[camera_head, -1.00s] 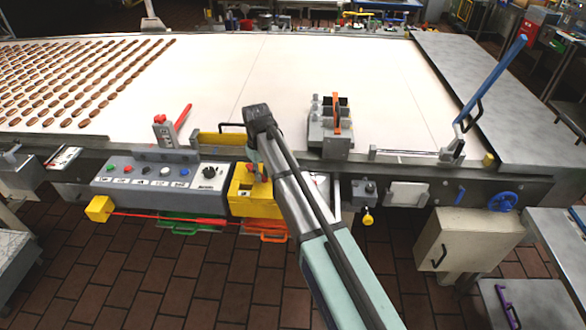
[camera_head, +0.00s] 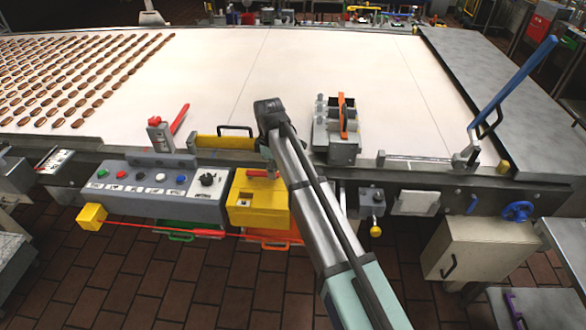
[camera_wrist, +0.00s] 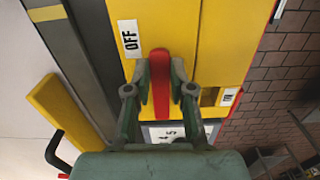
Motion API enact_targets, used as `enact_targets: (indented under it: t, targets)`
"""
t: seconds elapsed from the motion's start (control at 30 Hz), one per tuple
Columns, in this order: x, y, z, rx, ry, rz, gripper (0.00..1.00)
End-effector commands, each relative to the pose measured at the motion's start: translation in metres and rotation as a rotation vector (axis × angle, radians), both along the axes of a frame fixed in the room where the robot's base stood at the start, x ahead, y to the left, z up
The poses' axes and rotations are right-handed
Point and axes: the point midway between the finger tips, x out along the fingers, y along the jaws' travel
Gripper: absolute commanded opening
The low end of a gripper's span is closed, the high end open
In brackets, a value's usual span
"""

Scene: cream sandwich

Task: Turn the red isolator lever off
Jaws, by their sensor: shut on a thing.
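The red isolator lever (camera_wrist: 160,85) stands on the face of a yellow box (camera_wrist: 225,40) in the wrist view. It runs nearly straight up the picture, with its upper end just right of a white OFF label (camera_wrist: 130,39). My gripper (camera_wrist: 161,75) is shut on the lever, one finger on each side. A second label (camera_wrist: 229,97) sits to the right, too partly seen to read. In the head view the yellow box (camera_head: 258,215) is at the centre, and a bit of the red lever (camera_head: 257,173) shows left of my arm. My fingers are hidden there.
A grey button panel (camera_head: 150,180) is left of the yellow box. Another red lever (camera_head: 178,119) stands on a bracket at the belt edge. A yellow guard with a black handle (camera_head: 225,143) and a grey unit with an orange part (camera_head: 335,140) flank my arm.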

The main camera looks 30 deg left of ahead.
Motion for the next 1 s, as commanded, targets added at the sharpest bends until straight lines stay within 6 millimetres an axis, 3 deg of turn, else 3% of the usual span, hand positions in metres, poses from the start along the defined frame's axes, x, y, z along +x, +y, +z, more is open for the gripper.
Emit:
enact_targets:
  t: [0.2,0.57,0.6,0.63,0.67,1.0]
  targets:
    - [-0.0079,0.0120,-0.0004,-0.002,-0.002,0.051,0.00]
    - [-0.0082,0.0129,-0.0003,-0.001,-0.001,0.056,0.00]
    - [-0.0082,0.0129,-0.0003,-0.001,-0.001,0.056,0.33]
    - [-0.0082,0.0129,-0.0002,-0.001,-0.001,0.056,0.44]
    - [-0.0082,0.0129,-0.0002,-0.001,-0.001,0.056,0.48]
    - [-0.0084,0.0129,0.0018,0.000,-0.001,0.054,0.48]
